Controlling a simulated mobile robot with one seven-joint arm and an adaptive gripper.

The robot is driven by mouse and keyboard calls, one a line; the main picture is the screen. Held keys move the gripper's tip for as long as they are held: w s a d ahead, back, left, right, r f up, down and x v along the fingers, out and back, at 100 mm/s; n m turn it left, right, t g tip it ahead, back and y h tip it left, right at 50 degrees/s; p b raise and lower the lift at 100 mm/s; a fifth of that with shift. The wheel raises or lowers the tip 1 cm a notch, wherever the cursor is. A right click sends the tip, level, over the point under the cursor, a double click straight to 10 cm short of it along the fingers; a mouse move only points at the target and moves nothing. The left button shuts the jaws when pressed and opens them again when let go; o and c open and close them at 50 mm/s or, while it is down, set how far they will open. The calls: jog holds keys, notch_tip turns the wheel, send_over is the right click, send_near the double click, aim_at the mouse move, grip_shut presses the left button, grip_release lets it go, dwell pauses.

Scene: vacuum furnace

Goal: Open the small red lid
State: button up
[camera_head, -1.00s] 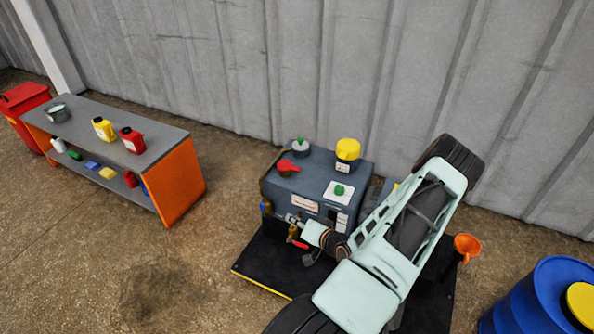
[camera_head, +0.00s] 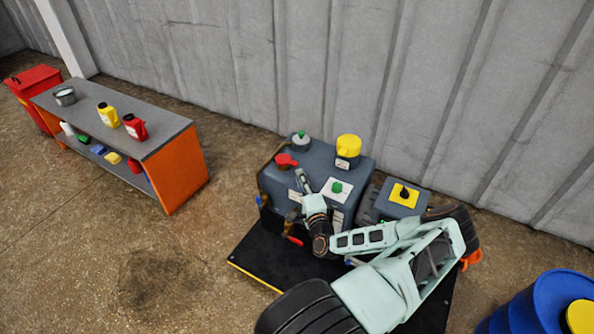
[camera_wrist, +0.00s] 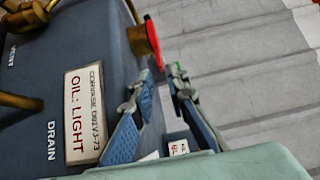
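The small red lid (camera_head: 286,161) sits on the top left of the blue-grey tank (camera_head: 268,180), with a handle-like part sticking out to one side. In the wrist view the red lid (camera_wrist: 153,42) shows edge-on at the upper middle, on a brass-coloured neck. My gripper (camera_head: 301,175) is at the tank's front top edge, just right of and below the lid in the head view. In the wrist view my gripper (camera_wrist: 162,78) has its two fingers apart with nothing between them. The lid lies just beyond the fingertips; I cannot tell whether they touch.
A smaller unit (camera_head: 378,205) stands to the right. A workbench (camera_head: 165,133) is left.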

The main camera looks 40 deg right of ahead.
aim_at(297, 165)
jog(key=b+x, duration=0.1)
jog(key=x, duration=0.4)
jog(key=shift+w, duration=0.1)
grip_shut()
jog(key=shift+d+r, duration=0.15)
jog(key=shift+r, duration=0.05)
dwell(0.4)
